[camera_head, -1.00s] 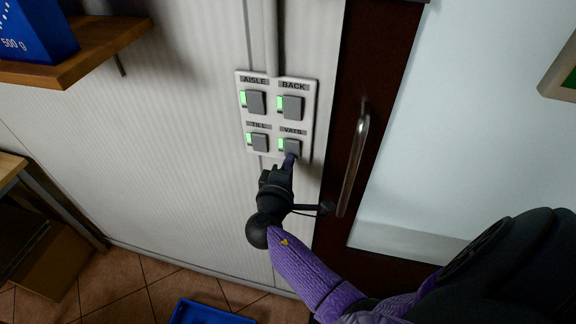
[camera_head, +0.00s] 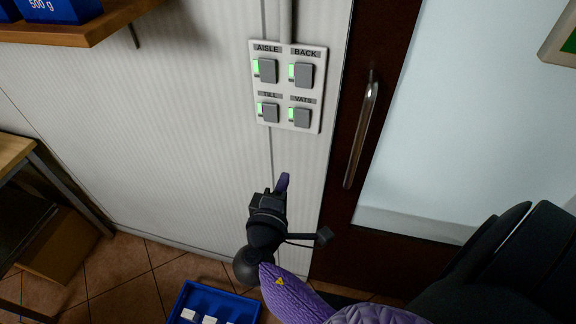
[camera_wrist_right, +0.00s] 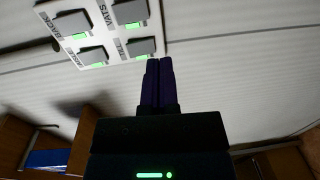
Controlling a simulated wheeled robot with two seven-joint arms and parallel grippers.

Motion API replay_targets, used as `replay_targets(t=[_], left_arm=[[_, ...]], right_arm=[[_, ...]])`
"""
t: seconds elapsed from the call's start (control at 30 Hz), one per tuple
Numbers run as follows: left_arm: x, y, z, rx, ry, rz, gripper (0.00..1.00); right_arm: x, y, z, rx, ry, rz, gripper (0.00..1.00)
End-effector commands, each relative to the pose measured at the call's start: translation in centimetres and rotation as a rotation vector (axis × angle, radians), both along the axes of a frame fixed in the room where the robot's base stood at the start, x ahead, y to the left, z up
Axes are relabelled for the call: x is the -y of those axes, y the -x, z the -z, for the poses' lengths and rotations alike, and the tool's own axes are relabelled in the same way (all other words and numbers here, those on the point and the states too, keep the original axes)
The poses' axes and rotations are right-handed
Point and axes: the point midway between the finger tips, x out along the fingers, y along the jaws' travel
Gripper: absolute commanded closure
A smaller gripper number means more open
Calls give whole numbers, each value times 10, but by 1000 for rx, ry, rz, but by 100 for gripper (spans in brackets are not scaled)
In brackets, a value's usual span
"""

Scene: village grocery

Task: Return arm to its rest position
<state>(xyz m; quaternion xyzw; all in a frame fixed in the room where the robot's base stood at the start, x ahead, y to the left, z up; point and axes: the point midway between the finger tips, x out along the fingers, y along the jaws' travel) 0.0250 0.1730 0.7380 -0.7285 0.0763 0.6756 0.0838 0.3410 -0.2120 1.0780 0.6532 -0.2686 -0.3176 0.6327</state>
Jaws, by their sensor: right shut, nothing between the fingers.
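My right gripper (camera_head: 283,182) is shut and empty, below the switch panel and apart from it in the head view. In the right wrist view its closed purple fingers (camera_wrist_right: 158,70) point toward the white wall by the panel. The switch panel (camera_head: 284,100) carries rocker switches labelled AISLE, BACK, TILL and VATS. Each has a lit green indicator beside it. The VATS switch (camera_head: 301,117) is at the panel's lower right. The panel also shows at the upper left of the right wrist view (camera_wrist_right: 75,38). My left gripper is not in view.
A dark door frame with a metal handle (camera_head: 361,135) stands right of the panel. A wooden shelf (camera_head: 90,32) with blue boxes juts out at upper left. A blue crate (camera_head: 180,300) with white items sits on the tiled floor. A cardboard box (camera_head: 60,248) is at left.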

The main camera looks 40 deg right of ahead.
Motion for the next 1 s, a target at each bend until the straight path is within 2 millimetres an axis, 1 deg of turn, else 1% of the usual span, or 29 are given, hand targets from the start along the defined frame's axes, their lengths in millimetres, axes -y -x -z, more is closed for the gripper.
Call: replay_targets(t=[0.13,0.57,0.63,0.67,0.73,0.77,0.8,0.83,0.87,0.9,0.97,1.0], left_arm=[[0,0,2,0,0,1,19],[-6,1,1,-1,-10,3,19],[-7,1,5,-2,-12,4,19],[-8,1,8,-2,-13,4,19],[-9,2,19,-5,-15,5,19],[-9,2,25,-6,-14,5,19],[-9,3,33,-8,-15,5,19],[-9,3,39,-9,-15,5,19],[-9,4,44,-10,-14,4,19],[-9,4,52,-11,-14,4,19],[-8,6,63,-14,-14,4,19],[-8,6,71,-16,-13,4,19]], right_arm=[[-6,5,1,2,-1,0,100],[-7,6,1,0,-1,-1,100],[-8,6,17,-32,-24,-19,100],[-10,6,32,-62,-46,-35,100],[-15,12,87,-170,-135,-91,100],[-19,18,118,-229,-190,-116,100],[-24,30,160,-311,-274,-147,100],[-28,42,191,-372,-341,-163,100],[-31,56,221,-428,-413,-173,100],[-36,77,259,-498,-512,-176,100],[-41,116,312,-592,-668,-156,100],[-45,145,343,-641,-777,-125,100]])
